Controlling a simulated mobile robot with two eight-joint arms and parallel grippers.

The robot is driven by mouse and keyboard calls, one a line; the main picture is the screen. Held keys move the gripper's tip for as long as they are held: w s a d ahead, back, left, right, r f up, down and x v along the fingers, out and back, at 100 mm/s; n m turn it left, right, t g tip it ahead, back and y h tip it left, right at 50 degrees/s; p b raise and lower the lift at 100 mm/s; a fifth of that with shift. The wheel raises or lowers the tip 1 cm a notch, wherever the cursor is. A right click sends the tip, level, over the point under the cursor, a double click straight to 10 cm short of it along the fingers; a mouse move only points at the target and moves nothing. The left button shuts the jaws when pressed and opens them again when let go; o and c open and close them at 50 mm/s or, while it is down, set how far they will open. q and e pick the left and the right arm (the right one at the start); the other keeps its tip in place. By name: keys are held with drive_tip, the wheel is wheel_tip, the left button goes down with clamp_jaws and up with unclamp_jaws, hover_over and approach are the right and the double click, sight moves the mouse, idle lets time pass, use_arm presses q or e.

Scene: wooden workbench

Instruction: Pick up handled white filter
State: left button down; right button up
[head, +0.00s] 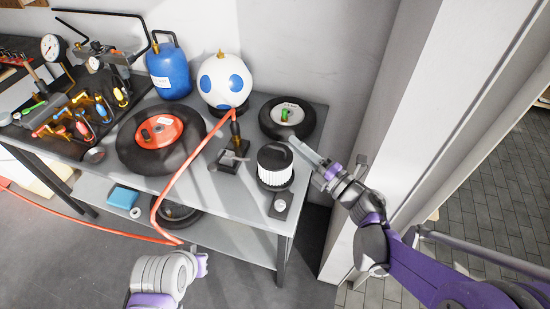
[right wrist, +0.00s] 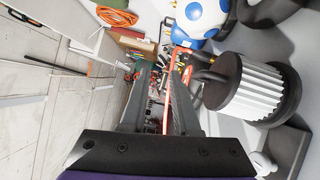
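The white filter (head: 275,172) is a pleated white cylinder with a black top and black base. It stands upright near the bench's front right corner.
A black tyre with a green item (head: 287,116) lies behind the filter. A dark metal fixture (head: 230,160) and an orange hose (head: 185,178) are to its left. A small grey device (head: 280,206) is in front. A white ball (head: 224,80) and blue tank (head: 168,72) stand behind. A wall post is right.

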sight(278, 148)
wheel_tip(278, 148, down, 7)
drive_tip(key=b, duration=0.1)
drive_tip(key=shift+p+x, duration=0.6)
drive_tip(key=shift+x, duration=3.2)
drive_tip(key=shift+s+r, duration=0.1)
drive_tip(key=shift+r, duration=0.05)
drive_tip(key=shift+c, duration=0.3)
clamp_jaws()
